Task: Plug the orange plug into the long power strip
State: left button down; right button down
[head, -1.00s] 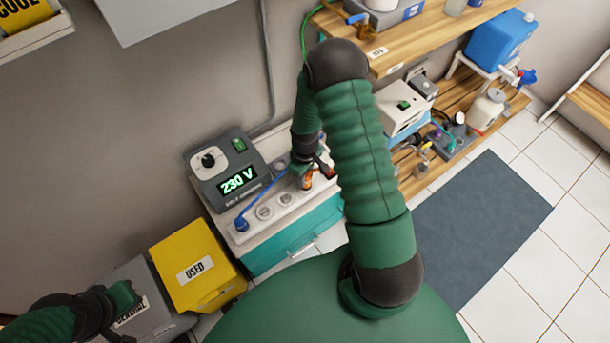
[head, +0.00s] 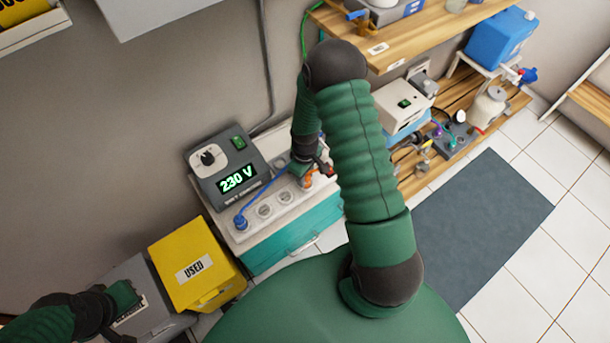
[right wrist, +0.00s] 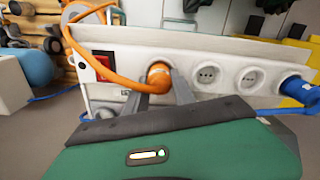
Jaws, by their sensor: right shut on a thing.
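The long white power strip (right wrist: 228,58) fills the right wrist view, with a red switch (right wrist: 103,66) at its left end, two free sockets in the middle and a blue plug (right wrist: 298,88) at its right end. In the head view the strip (head: 256,222) lies on the teal cabinet's white top. The orange plug (right wrist: 159,76), with its orange cord, is at the socket beside the switch, between my right gripper's fingers (right wrist: 162,88). Whether it is fully seated is hard to tell. My right gripper (head: 311,176) is shut on it. My left gripper (head: 122,297) is at lower left, its fingers unclear.
A 230 V display unit (head: 232,172) stands behind the strip. A yellow USED bin (head: 192,268) and a grey bin (head: 150,315) stand at left. A wooden shelf (head: 440,35) with equipment is at right. A dark mat (head: 490,225) lies on the open floor.

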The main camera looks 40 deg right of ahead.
jog(key=c, duration=1)
grip_release()
jog(key=shift+o, duration=0.2)
notch_tip(320, 180, up, 17)
jog(key=p, duration=0.5)
jog(key=s+a+r+m+t, duration=0.1)
jog(key=s+a+r, duration=0.2)
jog(key=a+r, duration=0.35)
jog(key=s+a+r+m+t, duration=0.1)
jog(key=s+a+r+t, duration=0.2)
jog(key=a, duration=0.6)
notch_tip(320, 180, up, 12)
jog(key=g+p, duration=0.1)
jog(key=p, duration=1.1)
jog(key=shift+d, duration=0.15)
